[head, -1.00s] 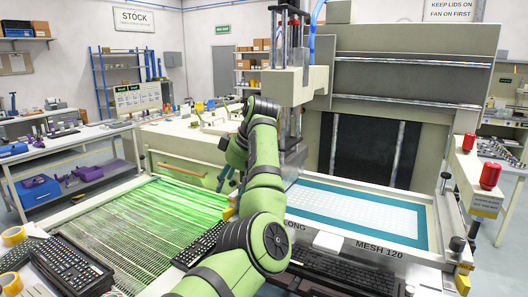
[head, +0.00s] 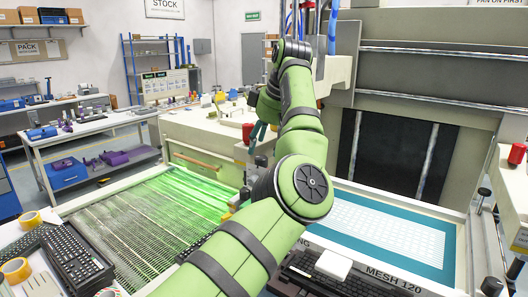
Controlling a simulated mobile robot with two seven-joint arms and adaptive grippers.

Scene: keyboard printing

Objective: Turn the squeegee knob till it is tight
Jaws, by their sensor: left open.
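My left arm rises from the bottom of the head view and covers part of the press's print head (head: 340,72). My left gripper (head: 257,137) hangs behind the far part of that arm, with its teal fingers pointing down. It is open, and I see nothing between the fingers. I cannot make out the squeegee knob; the arm covers much of the print head's lower part. A small red object (head: 247,132) shows beside the fingers, partly hidden. My right gripper is not in view.
A print bed with a white grid (head: 370,222) lies right of my arm, and a green-lit mesh belt (head: 150,218) left of it. A white block (head: 333,264) sits near the front. A black keyboard (head: 75,258) and yellow tape rolls (head: 31,220) lie front left.

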